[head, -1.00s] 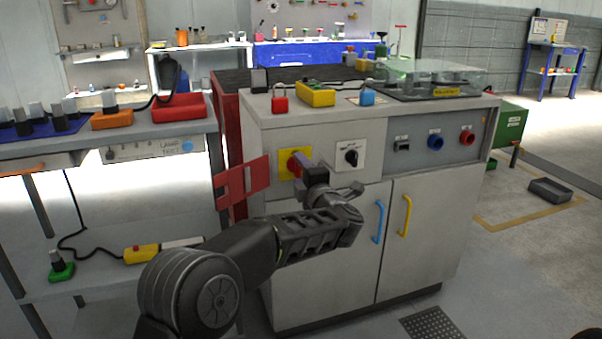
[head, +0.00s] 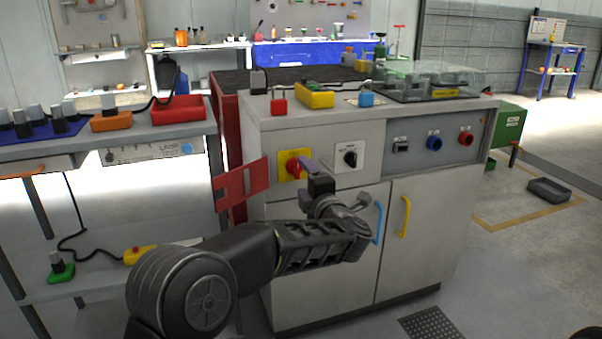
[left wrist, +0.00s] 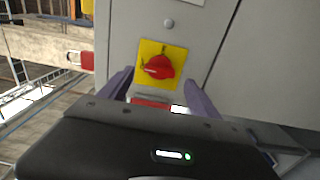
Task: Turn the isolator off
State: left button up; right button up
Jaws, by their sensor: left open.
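The isolator is a red rotary knob (head: 293,166) on a yellow plate (head: 284,174) on the front of the grey cabinet. In the left wrist view the red knob (left wrist: 159,67) sits on its yellow plate (left wrist: 148,50), ahead of and between the two fingers. My left gripper (head: 330,178) is open and empty, just in front of the cabinet and to the right of the knob in the head view. Its fingers also show in the left wrist view (left wrist: 158,90), apart from the knob. My right gripper is not in view.
A black rotary switch (head: 350,158) on a white plate is right of the isolator. A red slotted plate (head: 240,190) sticks out at the cabinet's left edge. Blue (head: 377,223) and yellow (head: 404,216) door handles are below. Red (head: 279,105) and blue padlocks lie on top.

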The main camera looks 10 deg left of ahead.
pick_arm(q)
jog(key=v, duration=0.4)
jog(key=shift+d+p, duration=0.1)
jog(key=shift+p, duration=0.2)
